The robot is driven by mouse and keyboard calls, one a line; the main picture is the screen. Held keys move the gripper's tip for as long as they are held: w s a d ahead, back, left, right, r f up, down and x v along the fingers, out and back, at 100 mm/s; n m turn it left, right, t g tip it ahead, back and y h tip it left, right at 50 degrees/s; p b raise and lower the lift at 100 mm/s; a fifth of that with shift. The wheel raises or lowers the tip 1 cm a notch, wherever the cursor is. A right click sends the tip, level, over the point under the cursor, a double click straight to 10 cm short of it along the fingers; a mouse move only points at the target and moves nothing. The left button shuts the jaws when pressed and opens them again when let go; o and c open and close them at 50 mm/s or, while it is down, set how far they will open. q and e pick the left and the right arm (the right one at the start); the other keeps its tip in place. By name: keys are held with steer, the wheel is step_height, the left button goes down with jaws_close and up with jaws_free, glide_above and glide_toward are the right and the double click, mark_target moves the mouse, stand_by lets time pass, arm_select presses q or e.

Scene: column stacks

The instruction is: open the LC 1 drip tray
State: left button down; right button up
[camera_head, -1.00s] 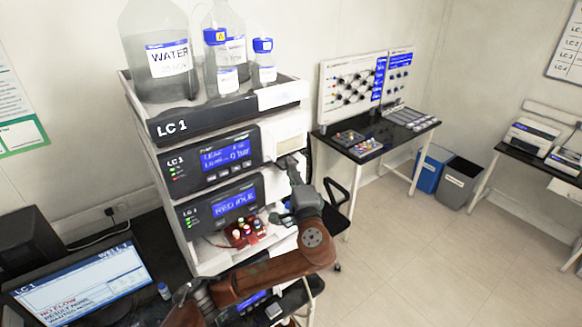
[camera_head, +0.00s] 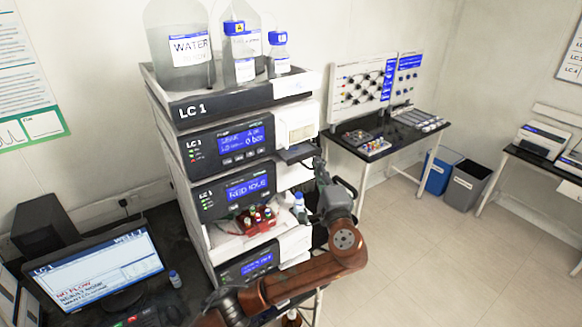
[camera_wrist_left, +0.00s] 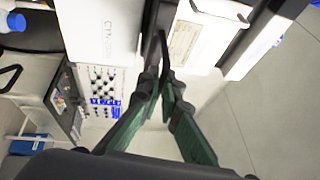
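The LC 1 drip tray (camera_head: 296,153) is a dark, thin slab sticking out below the white module at the right of the upper LC 1 unit. In the left wrist view, a thin dark edge of the tray (camera_wrist_left: 163,48) runs between white panels to my fingertips. My left gripper (camera_head: 319,165) is at the tray's outer right end. In the left wrist view its green-padded fingers (camera_wrist_left: 164,88) nearly meet at the tips, around this dark edge. The exact contact is small and partly hidden. My right gripper is not in view.
The LC 1 stack (camera_head: 225,110) carries bottles on top, including a large WATER bottle (camera_head: 183,50). A red vial rack (camera_head: 257,222) sits in front lower down. A monitor (camera_head: 95,265) is at the left. Floor to the right is open, with two bins (camera_head: 465,185) beyond.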

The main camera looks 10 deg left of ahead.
arm_select(q)
steer(key=s+d, duration=0.4)
steer(key=d, duration=0.1)
steer(key=shift+s, duration=0.35)
steer(key=c, duration=2.4)
jaws_free()
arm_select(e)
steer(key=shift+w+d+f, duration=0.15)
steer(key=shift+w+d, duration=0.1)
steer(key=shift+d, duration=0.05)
arm_select(q)
steer(key=v, duration=1.2)
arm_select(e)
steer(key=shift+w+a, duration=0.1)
arm_select(q)
steer(key=shift+f, duration=0.1)
